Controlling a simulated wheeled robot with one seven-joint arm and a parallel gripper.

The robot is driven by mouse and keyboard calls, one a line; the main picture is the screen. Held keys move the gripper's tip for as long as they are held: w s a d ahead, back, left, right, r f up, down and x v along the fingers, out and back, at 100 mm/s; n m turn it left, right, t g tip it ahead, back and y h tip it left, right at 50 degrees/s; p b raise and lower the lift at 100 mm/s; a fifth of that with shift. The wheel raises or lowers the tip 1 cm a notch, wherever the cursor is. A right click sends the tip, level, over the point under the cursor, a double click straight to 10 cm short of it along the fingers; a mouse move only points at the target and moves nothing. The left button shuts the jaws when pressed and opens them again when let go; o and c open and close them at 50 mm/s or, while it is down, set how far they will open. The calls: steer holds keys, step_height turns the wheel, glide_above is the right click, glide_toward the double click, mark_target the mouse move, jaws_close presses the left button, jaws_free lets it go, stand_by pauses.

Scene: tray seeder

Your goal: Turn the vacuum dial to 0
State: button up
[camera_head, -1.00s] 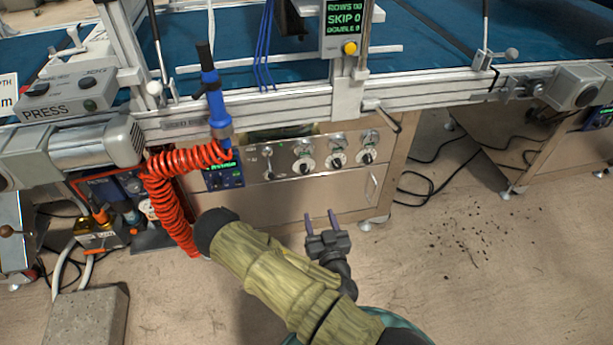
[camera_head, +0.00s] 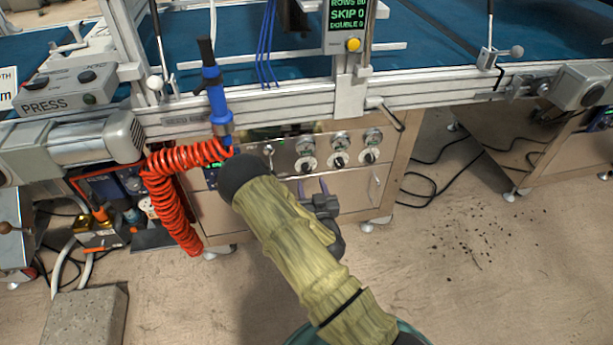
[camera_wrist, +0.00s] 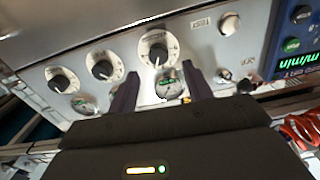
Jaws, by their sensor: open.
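The front panel (camera_head: 285,185) carries a row of three round dials with white faces and black knobs: left (camera_head: 307,164), middle (camera_head: 339,161) and right (camera_head: 370,156). In the wrist view the row is reversed, with the left dial (camera_wrist: 157,47) beyond my fingertips and the other two at left. The labels are too small to tell which is the vacuum dial. My gripper (camera_head: 312,186) is open and empty, just below the left dial in the head view. In the wrist view its purple fingers (camera_wrist: 161,76) flank a small gauge (camera_wrist: 168,88) and appear apart from the dial.
Small gauges (camera_head: 341,141) sit above the dials. A coiled red hose (camera_head: 170,195) hangs at left. A panel handle (camera_head: 376,189) is at right. The floor at right is mostly open.

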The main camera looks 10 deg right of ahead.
mark_target(307, 170)
steer(key=w+b, duration=0.1)
steer(key=w, duration=0.3)
steer(key=shift+w+d, duration=0.15)
steer(key=shift+d, duration=0.05)
steer(key=shift+w, duration=0.65)
steer(key=shift+a, duration=0.1)
steer(key=c, duration=1)
